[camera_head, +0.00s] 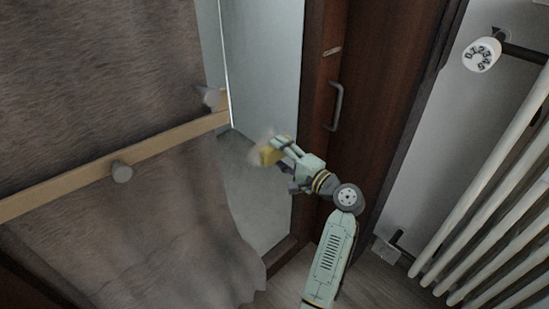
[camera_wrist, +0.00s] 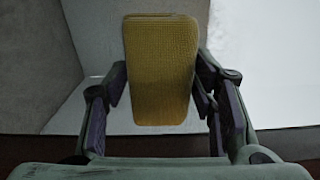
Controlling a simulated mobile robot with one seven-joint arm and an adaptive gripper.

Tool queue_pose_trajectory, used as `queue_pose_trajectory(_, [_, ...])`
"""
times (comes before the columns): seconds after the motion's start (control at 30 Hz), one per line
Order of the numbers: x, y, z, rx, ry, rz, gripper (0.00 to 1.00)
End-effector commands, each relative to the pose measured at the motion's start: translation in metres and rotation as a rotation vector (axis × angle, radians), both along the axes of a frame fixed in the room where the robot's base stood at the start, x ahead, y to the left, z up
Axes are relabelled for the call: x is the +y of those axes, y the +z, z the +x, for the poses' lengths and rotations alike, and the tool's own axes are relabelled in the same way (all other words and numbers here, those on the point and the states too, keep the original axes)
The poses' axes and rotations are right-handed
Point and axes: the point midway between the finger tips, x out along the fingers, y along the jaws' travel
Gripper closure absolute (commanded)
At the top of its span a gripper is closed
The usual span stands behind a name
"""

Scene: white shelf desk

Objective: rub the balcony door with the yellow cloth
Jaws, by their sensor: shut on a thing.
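The yellow cloth (camera_wrist: 160,70) is a folded, textured pad held between the two fingers of my gripper (camera_wrist: 160,95) in the wrist view. In the head view, the cloth (camera_head: 270,154) shows small and blurred at the tip of my gripper (camera_head: 281,150). My gripper is shut on it. The balcony door has a dark brown wooden frame (camera_head: 317,130) with a metal handle (camera_head: 336,106) and a pale pane or opening (camera_head: 262,60) to its left. The cloth is in front of the lower pale area; I cannot tell whether it touches a surface.
A white radiator (camera_head: 490,190) with a numbered valve knob (camera_head: 481,55) stands at the right. A strip of wooden floor (camera_head: 378,290) shows at the bottom.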

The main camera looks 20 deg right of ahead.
Motion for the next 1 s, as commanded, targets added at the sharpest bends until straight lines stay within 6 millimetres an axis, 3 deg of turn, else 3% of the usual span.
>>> queue_pose_trajectory(0.33, [-0.015,0.002,0.004,0.0,0.001,-0.001,0.71])
queue_pose_trajectory(0.67, [-0.013,0.023,0.007,-0.001,0.003,-0.001,0.71])
queue_pose_trajectory(1.0, [0.01,0.024,-0.002,0.0,0.005,0.001,0.71])
